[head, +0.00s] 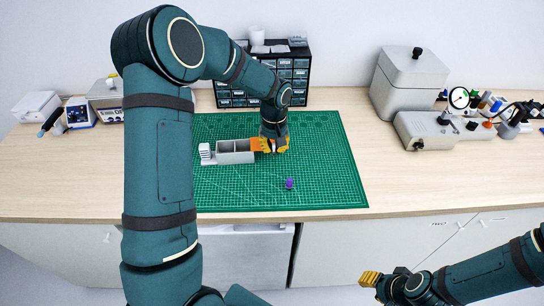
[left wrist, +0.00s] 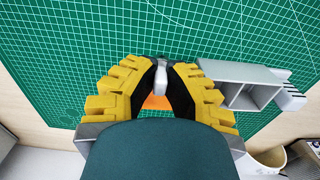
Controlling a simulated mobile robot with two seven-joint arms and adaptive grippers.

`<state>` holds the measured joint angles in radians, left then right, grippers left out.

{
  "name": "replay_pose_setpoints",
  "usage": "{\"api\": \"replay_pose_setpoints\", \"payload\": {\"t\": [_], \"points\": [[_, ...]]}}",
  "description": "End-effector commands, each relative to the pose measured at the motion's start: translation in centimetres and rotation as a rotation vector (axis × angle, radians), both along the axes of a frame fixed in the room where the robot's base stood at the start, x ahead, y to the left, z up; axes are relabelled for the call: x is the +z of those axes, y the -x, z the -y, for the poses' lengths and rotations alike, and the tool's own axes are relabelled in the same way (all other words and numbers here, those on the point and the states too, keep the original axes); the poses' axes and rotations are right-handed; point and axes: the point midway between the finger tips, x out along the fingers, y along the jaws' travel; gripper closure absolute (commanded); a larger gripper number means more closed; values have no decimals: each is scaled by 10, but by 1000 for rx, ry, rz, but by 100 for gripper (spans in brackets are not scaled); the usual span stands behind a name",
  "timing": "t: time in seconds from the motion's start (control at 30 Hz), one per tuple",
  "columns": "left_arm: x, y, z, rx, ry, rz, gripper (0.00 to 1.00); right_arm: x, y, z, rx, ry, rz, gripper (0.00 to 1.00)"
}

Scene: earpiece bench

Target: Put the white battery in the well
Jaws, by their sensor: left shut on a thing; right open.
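My left gripper (head: 270,146) is low over the green mat, at the right end of the grey tray. In the left wrist view its yellow-padded fingers (left wrist: 162,78) are shut on a small pale piece, which looks like the white battery (left wrist: 162,66). The fingers hide part of it. An orange part (left wrist: 157,102) shows below and between the fingers, and beside the tray in the head view (head: 256,144). I cannot tell whether the well is there. My right gripper (head: 371,279) is open, in front of the bench and away from the mat.
The grey tray (head: 236,158) has open compartments and a white ribbed piece (head: 205,152) at its left end. A small purple item (head: 289,184) lies on the green cutting mat (head: 330,170). A drawer cabinet (head: 295,72) stands behind. The mat's right side is clear.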

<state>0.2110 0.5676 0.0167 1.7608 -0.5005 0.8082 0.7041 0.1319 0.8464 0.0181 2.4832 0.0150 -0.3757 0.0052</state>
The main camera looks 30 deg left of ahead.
Motion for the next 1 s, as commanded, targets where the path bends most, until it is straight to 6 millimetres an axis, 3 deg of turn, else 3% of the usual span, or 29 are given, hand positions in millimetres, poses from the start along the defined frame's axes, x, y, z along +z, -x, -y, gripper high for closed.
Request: {"api": "replay_pose_setpoints", "payload": {"t": [0.5, 0.93, 0.97, 1.0], "points": [[-57, 0, 1, -3, 1, -2, 100, -4, 0, 0, 0, 1, 0, 63], [-64, 0, 1, -2, -1, 1, 100, -9, 0, 0, 2, 1, -2, 63], [-63, 0, 0, -2, -1, 1, 78, -8, 0, -1, 2, 1, -2, 63], [-63, 0, 0, -2, -1, 1, 64, -8, 1, -1, 2, 1, -2, 63]]}}
